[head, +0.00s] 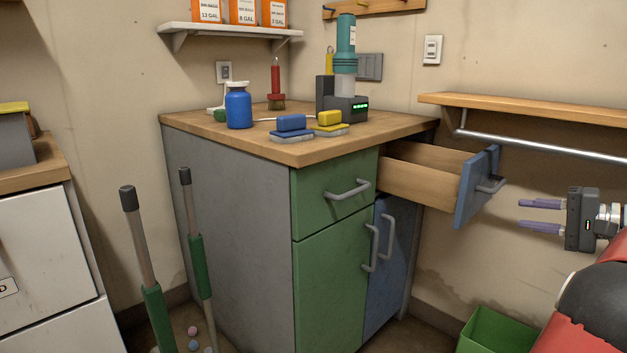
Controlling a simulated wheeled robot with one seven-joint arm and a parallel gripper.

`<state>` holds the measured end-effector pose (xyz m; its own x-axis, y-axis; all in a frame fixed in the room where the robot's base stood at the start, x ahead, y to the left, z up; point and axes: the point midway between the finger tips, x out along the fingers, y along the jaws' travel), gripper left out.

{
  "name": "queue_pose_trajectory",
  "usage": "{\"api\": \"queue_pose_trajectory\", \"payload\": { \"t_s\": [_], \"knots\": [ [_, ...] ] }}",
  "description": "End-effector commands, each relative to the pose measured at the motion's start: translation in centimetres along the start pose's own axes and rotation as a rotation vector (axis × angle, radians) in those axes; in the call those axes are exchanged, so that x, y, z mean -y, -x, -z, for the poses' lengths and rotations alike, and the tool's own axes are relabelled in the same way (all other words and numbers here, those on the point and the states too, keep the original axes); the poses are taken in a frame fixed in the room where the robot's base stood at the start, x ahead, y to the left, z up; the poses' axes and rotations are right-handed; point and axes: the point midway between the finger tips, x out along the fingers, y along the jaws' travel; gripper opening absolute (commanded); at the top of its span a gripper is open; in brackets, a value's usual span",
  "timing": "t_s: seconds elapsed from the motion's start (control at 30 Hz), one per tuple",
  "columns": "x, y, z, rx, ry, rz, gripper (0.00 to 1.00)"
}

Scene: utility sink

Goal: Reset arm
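My gripper (541,214) is at the right of the head view, pointing left. Its two purple fingers are apart, with nothing between them. It is in the air to the right of the blue drawer (471,188), apart from the drawer's handle (491,185). The blue drawer is pulled out from the cabinet, and its wooden side shows. My red and black arm comes in from the lower right corner.
The wooden counter (215,131) holds a blue bottle (238,106), sponges (291,123) and a grey device (345,107). A wooden shelf with a metal rail (540,147) is on the wall above my gripper. A green bin (492,332) is below. Two green-gripped poles (196,265) stand left.

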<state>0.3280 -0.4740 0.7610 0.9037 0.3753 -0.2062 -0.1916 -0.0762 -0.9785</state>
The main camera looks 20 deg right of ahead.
Motion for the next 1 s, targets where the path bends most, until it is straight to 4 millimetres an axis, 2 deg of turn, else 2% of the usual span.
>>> {"api": "queue_pose_trajectory", "payload": {
  "t_s": [0.33, 0.47, 0.57, 0.67, 0.77, 0.87, 0.9, 1.0],
  "knots": [
    [1.4, -5.2, -2.9, 0.058, -0.003, -0.102, 0.3],
    [2.1, -8.1, -5.0, 0.092, 0.002, -0.165, 0.3],
    [2.6, -10.7, -7.4, 0.124, 0.012, -0.23, 0.3],
    [3.1, -13.6, -10.6, 0.162, 0.036, -0.31, 0.3],
    [3.5, -16.7, -15.2, 0.211, 0.083, -0.417, 0.3],
    [3.4, -19.5, -22.0, 0.271, 0.178, -0.559, 0.3],
    [3.0, -20.2, -24.8, 0.291, 0.229, -0.616, 0.3],
    [1.8, -20.6, -31.3, 0.336, 0.38, -0.742, 0.3]
  ]
}}
